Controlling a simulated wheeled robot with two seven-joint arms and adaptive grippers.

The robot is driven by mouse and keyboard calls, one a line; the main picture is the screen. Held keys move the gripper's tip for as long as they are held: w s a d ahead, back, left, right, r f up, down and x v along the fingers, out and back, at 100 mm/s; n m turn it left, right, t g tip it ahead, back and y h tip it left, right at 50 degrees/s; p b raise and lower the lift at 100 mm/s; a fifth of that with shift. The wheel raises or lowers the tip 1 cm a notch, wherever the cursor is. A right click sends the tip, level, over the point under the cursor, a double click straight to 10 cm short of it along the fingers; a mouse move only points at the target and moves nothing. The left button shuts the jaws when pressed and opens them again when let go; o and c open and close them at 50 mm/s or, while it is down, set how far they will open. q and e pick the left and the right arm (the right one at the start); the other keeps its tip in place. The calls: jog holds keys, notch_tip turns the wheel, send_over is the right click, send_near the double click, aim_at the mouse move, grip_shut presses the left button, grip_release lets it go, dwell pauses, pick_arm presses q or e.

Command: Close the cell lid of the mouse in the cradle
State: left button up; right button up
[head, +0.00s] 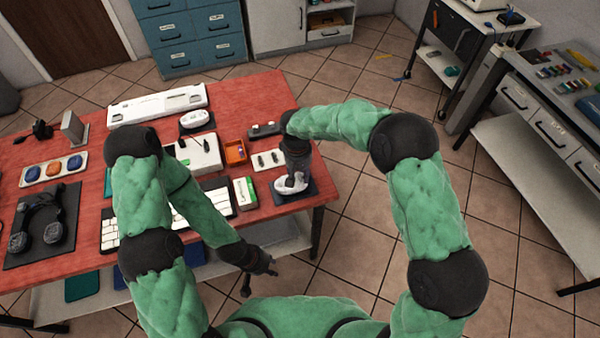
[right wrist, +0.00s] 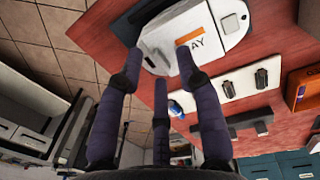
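The white mouse (head: 288,186) sits in a dark cradle at the table's right front corner. My left gripper (head: 259,272) hangs past the table's front edge, fingers spread and empty.
Beside the cradle lie a pale tray (head: 267,160) with small dark parts, an orange bin (head: 235,152) and a green-white box (head: 245,192). A white keyboard (head: 216,198) lies left of it. The floor right of the red table is free.

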aim_at(301, 178)
grip_shut()
jog(key=shift+d+f+y+p, duration=0.1)
jog(key=shift+d+y+p, duration=0.05)
jog(key=shift+y+p, duration=0.2)
jog(key=shift+f, duration=0.15)
grip_release()
jog(key=shift+f, duration=0.1)
jog(key=shift+r, duration=0.2)
jog(key=shift+w+r, duration=0.1)
jog(key=shift+r, duration=0.3)
notch_tip(301, 178, up, 11)
